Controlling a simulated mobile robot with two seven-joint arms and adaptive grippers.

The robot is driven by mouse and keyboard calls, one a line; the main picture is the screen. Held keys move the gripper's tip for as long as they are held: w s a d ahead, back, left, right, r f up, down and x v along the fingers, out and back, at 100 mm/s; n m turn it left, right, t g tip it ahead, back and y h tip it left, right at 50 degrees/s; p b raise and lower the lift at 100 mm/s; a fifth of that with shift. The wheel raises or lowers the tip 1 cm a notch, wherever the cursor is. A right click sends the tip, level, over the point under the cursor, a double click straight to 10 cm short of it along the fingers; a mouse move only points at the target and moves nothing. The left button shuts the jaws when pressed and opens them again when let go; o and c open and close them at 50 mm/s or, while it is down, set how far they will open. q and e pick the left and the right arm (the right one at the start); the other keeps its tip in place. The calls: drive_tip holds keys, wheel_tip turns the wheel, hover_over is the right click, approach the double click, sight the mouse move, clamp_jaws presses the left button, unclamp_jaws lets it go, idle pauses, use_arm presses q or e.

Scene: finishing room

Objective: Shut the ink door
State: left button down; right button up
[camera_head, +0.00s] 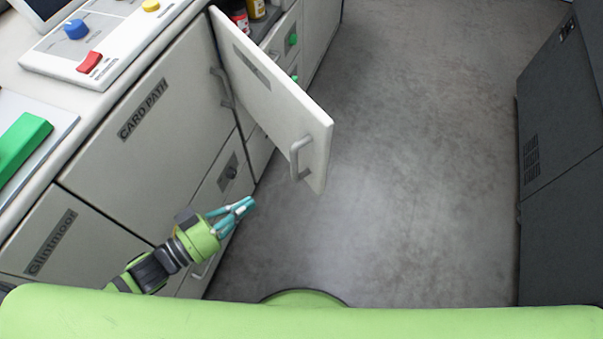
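The ink door (270,95) is a pale panel hinged on the cabinet front, standing wide open over the floor. A grey bar handle (300,158) sits near its free end, and a dark label on it is too small to read. Behind it, a compartment holds a red-capped container (240,20) and a yellow one (256,8). My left gripper (245,207) is at lower centre, below and left of the door's handle and apart from it. Its teal fingers point right; the gap between their tips is too small to judge. My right gripper does not show.
The cabinet front has a "CARD PATH" panel (160,130) and a "Glintmoor" panel (60,250). A dark cabinet (560,130) stands at the right. The grey floor (420,180) between is clear.

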use_arm(q)
wheel_tip(320, 180, up, 2)
drive_tip(key=s+d+r+h, duration=0.1)
drive_tip(key=d, duration=0.1)
drive_tip(key=p, duration=0.3)
approach(318, 164)
drive_tip(key=shift+m, duration=0.3)
drive_tip(key=x, duration=0.5)
drive_tip(key=shift+w+d, duration=0.2)
drive_tip(key=shift+w, duration=0.15)
drive_tip(key=shift+w+d+f, duration=0.15)
drive_tip(key=shift+w+d, duration=0.3)
drive_tip(key=shift+d, duration=0.1)
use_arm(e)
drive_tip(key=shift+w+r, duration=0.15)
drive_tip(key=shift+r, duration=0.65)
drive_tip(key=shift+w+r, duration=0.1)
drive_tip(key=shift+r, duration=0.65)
